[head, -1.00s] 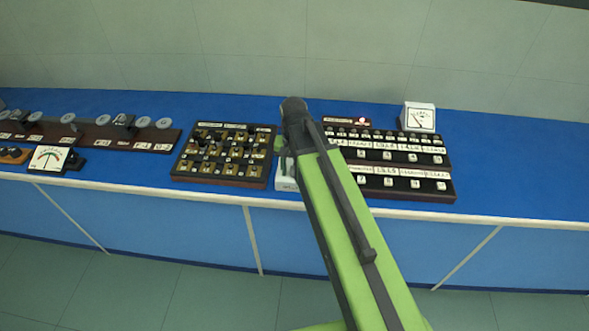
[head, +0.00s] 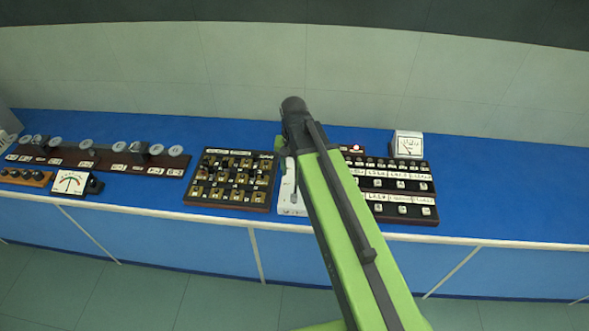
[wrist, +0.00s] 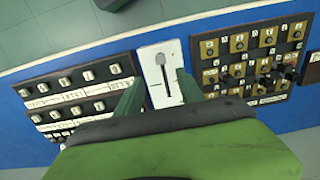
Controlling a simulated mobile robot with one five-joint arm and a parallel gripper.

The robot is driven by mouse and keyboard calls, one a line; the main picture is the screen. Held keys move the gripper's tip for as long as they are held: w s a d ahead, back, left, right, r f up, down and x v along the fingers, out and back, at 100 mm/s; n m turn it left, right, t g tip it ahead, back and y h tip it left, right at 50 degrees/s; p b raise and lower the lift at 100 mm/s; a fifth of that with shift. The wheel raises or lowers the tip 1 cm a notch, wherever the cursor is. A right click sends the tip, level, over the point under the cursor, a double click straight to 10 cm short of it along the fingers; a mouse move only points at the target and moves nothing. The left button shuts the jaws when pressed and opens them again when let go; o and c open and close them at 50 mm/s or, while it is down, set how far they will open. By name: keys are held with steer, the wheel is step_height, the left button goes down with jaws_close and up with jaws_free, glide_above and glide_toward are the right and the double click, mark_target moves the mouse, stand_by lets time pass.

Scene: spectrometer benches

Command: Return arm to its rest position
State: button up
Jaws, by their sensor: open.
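My arm (head: 350,230) is green with a dark end joint (head: 294,110) and reaches out over the blue bench. In the wrist view my gripper (wrist: 159,80) has its two dark green fingers spread apart with nothing held between them. A white box with a slotted lever (wrist: 166,75) shows beyond and between the fingers. I cannot tell how far the fingertips are from it. In the head view the white box (head: 289,192) is beside my arm, and the fingers are mostly hidden behind the arm's end.
A dark board of brass switches (head: 234,178) lies left of the white box. A labelled button panel (head: 408,186) lies right, partly behind my arm, with a white meter (head: 407,144) behind. A long dial rail (head: 100,157) and another meter (head: 70,184) are at left. The back wall (head: 240,70) is bare.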

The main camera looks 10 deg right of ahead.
step_height(320, 180, up, 2)
steer(key=shift+r+p, duration=0.1)
steer(key=shift+p, duration=0.3)
steer(key=s+d+f+n+b, duration=0.1)
steer(key=s+f+b, duration=0.2)
steer(key=f+b, duration=0.3)
steer(key=s+d+f+n+b, duration=0.1)
steer(key=s+f+n+b, duration=0.1)
steer(key=f+b, duration=0.4)
steer(key=shift+s+d+f+n+b, duration=0.35)
steer(key=shift+s+f+b, duration=0.1)
steer(key=shift+s, duration=0.35)
